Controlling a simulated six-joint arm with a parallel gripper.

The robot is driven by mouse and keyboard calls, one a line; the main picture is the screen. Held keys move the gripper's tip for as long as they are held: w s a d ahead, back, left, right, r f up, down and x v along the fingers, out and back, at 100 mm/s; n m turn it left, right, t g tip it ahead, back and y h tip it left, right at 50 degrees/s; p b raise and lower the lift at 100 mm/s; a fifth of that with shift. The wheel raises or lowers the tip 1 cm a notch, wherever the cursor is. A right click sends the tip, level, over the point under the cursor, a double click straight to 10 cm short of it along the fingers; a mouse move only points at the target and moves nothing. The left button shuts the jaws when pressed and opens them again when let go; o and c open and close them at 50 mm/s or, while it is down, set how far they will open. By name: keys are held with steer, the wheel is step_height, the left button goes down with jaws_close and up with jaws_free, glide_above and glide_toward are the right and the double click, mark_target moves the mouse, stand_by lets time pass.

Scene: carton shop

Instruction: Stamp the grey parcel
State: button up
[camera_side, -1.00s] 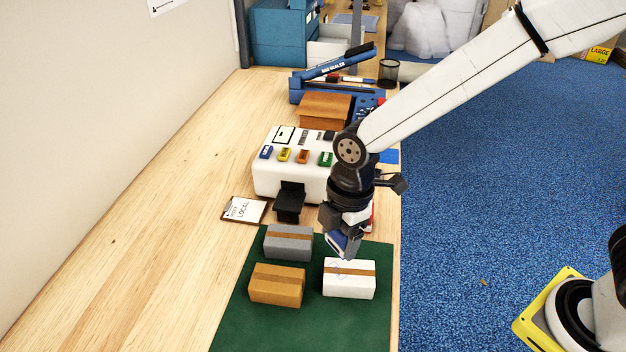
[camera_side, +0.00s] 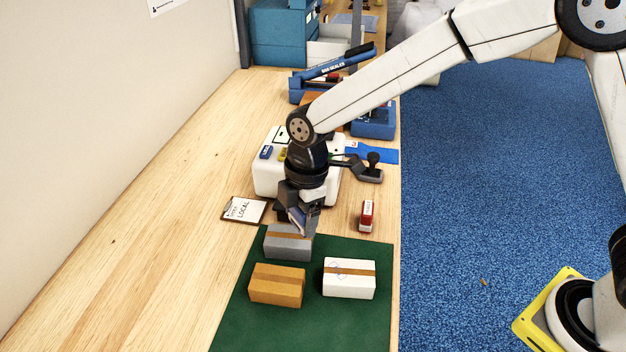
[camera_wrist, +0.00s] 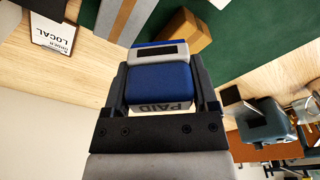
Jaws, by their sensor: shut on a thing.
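The grey parcel (camera_side: 288,244) with a brown tape band lies at the back of the green mat (camera_side: 340,327). Part of it shows at the top of the wrist view (camera_wrist: 106,20). My gripper (camera_side: 300,210) is shut on a blue stamp marked PAID (camera_wrist: 160,84) and holds it over the parcel's back right part. In the side view the stamp (camera_side: 297,220) is partly hidden by my gripper. I cannot tell if it touches the parcel.
A brown parcel (camera_side: 276,286) and a white parcel (camera_side: 349,280) with a faint mark lie in front on the mat. A red stamp (camera_side: 367,215) stands at the right table edge. The left table is clear.

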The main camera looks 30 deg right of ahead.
glide_above(275, 236)
steer(key=shift+d+f, duration=0.1)
steer(key=shift+d, duration=0.15)
steer(key=shift+f, duration=0.15)
steer(key=shift+f, duration=2.85)
steer(key=shift+f, duration=0.55)
steer(key=shift+r, duration=0.1)
stand_by(0.4)
step_height(275, 236, up, 7)
stand_by(1.0)
stand_by(0.7)
